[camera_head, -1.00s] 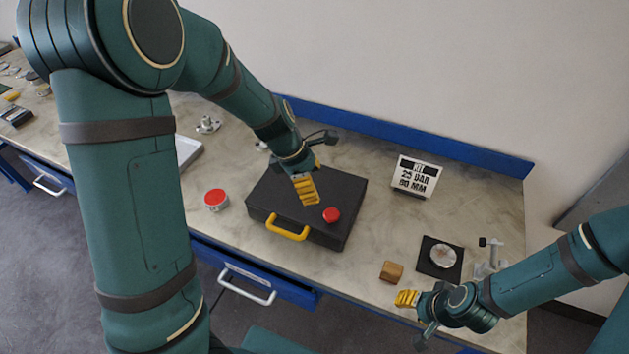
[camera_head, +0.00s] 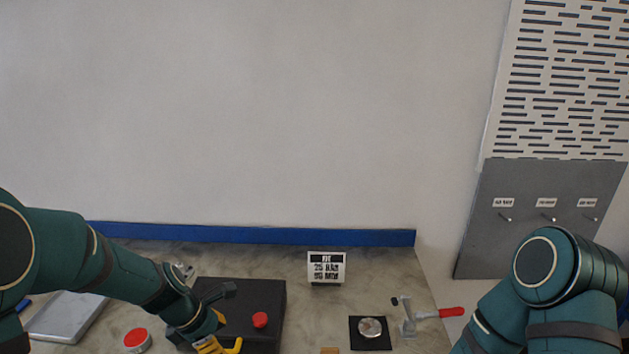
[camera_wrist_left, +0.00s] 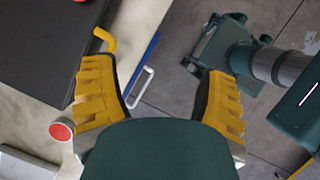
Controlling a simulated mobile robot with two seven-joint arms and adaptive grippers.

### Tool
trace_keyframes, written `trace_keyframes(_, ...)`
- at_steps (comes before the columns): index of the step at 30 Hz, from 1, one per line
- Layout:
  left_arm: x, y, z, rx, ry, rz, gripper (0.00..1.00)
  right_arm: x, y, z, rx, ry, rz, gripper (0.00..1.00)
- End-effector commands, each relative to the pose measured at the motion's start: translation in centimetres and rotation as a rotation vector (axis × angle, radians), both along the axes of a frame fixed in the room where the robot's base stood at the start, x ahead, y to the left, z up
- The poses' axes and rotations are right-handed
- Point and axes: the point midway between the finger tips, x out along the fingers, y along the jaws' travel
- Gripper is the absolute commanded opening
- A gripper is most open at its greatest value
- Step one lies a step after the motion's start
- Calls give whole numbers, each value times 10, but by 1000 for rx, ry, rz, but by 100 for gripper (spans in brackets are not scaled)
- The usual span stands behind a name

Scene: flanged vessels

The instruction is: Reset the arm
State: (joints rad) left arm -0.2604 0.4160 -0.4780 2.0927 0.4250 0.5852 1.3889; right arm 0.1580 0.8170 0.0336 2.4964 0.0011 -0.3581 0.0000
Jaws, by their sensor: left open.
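My left gripper (camera_head: 212,345) comes in from the left, over the front of the black case (camera_head: 250,296). In the left wrist view its two yellow fingers (camera_wrist_left: 160,80) are wide apart with nothing between them. Past them show the case's yellow handle (camera_wrist_left: 104,38), the drawer front and the floor. My right arm (camera_head: 560,290) is bent at the lower right of the head view. Its gripper is out of the frame.
A red button (camera_head: 260,319) is on the case and a red-topped jar (camera_head: 137,340) stands to its left. A sign (camera_head: 326,267), a black pad (camera_head: 370,342) with a metal disc and a red-handled clamp (camera_head: 407,318) are to the right. A grey tray (camera_head: 66,317) lies left.

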Motion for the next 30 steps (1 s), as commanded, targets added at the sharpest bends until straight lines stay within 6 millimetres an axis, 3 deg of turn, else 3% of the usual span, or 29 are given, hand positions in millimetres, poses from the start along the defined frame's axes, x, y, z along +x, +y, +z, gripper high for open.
trace_keyframes(8, -37, -13, -131, 180, -127, -523, 74, -2, 2, -43, -3, 6, 4, 47)
trace_keyframes(12, -67, -30, -201, 240, -238, -896, 74, -2, 3, -68, -6, 9, 5, 47)
trace_keyframes(16, -97, -54, -252, 263, -380, -1238, 74, -5, 4, -89, -8, 14, 7, 47)
trace_keyframes(21, -122, -81, -283, 276, -549, -1523, 74, -5, 5, -106, -11, 17, 7, 47)
trace_keyframes(30, -131, -93, -289, 288, -634, -1636, 74, -5, 5, -109, -12, 17, 8, 47)
